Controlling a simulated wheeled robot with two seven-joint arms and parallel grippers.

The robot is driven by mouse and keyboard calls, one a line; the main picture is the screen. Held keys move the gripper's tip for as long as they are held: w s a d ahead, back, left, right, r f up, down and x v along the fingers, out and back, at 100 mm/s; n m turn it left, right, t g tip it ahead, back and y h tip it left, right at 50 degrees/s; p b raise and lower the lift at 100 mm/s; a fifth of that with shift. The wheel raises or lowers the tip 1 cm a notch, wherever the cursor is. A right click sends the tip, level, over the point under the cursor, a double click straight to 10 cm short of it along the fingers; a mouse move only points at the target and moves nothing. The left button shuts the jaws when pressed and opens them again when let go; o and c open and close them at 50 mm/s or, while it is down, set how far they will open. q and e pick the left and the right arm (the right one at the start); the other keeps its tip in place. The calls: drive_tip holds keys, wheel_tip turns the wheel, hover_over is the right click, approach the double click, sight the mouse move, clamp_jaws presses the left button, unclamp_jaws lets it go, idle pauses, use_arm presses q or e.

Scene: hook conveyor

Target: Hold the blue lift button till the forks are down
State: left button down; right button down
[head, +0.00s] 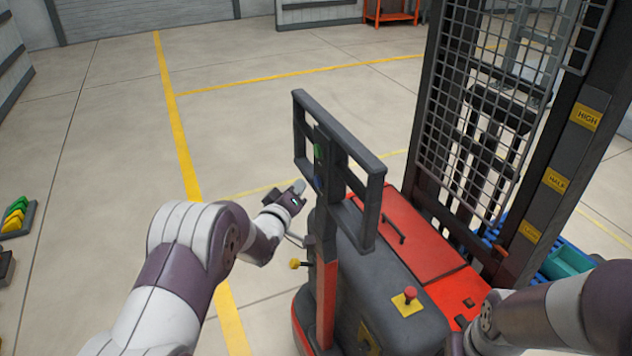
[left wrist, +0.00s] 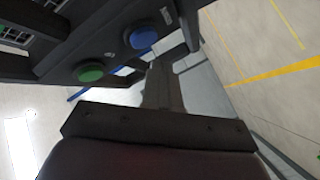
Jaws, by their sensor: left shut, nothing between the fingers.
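The blue lift button (left wrist: 143,37) sits on a dark crossbar in the left wrist view, with a green button (left wrist: 90,73) beside it. In the head view the blue button (head: 319,184) is below the green one (head: 317,151) on the dark frame of the red truck (head: 415,235). My left gripper (head: 298,187) is shut and empty, its tip close to the blue button. In the left wrist view the fingers (left wrist: 162,75) point toward the panel near the blue button; I cannot tell whether they touch it. The forks cannot be made out behind the mast. My right gripper is out of view.
The mast (head: 560,180) at right carries HIGH, HALF and LOW labels, beside a mesh guard (head: 480,110). A red knob (head: 410,293) and yellow-tipped lever (head: 295,264) are on the truck. A teal bin (head: 570,262) stands behind the mast. The floor left is mostly clear.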

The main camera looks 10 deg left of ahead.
use_arm(q)
drive_tip(key=s+a, duration=0.2)
drive_tip(key=a, duration=0.1)
drive_tip(key=shift+s+a, duration=0.15)
drive_tip(key=shift+a, duration=0.05)
idle(0.7)
drive_tip(key=s+a+f+m+g+y+b, duration=0.1)
drive_tip(key=s+a+f+m+g+y, duration=0.25)
drive_tip(key=s+f+g, duration=0.75)
drive_tip(key=s+d+f+m+g+b, duration=0.1)
drive_tip(key=s+d+m+g+b, duration=0.1)
drive_tip(key=s, duration=0.9)
drive_tip(key=s+d+f+m+g+b, duration=0.1)
drive_tip(key=s+d+m+g+b, duration=0.1)
drive_tip(key=s, duration=0.9)
drive_tip(key=shift+d+g+b, duration=0.3)
drive_tip(key=shift+d+b, duration=0.2)
drive_tip(key=shift+b, duration=0.75)
